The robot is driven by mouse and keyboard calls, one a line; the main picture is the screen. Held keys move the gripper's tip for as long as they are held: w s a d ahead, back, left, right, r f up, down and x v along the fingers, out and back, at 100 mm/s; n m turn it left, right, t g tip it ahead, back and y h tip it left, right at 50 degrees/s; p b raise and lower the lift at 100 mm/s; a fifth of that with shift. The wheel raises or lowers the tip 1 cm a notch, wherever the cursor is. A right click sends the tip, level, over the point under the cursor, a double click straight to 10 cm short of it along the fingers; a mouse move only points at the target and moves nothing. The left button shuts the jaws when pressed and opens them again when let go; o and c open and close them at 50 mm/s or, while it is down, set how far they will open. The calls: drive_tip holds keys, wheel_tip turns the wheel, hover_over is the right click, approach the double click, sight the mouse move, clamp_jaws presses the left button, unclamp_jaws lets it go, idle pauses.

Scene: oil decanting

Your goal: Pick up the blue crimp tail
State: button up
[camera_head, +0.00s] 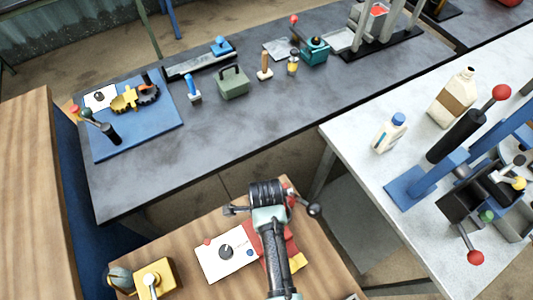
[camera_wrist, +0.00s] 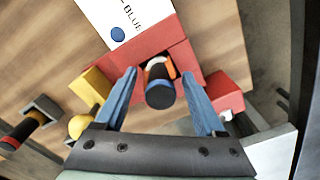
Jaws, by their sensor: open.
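The blue crimp tail (camera_wrist: 160,96) seems to be the short dark cylinder with a blue end face and an orange band, in the middle of the wrist view. It sticks out from a red block (camera_wrist: 150,50). My gripper (camera_wrist: 160,74) is open, with one blue finger on each side of the tail. A gap shows on both sides, so the fingers look apart from it. In the head view my arm covers most of the red block (camera_head: 290,246), and I cannot make out the tail or my fingertips there.
A white card (camera_wrist: 118,33) reading "BLUE" with a blue dot lies beside the red block. A yellow block (camera_wrist: 90,86) and a red piece (camera_wrist: 224,92) stand close to my fingers. In the head view a yellow box (camera_head: 155,279) stands on the wooden bench (camera_head: 190,235).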

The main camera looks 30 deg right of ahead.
clamp_jaws()
idle(0.3)
drive_tip(key=shift+r, duration=0.1)
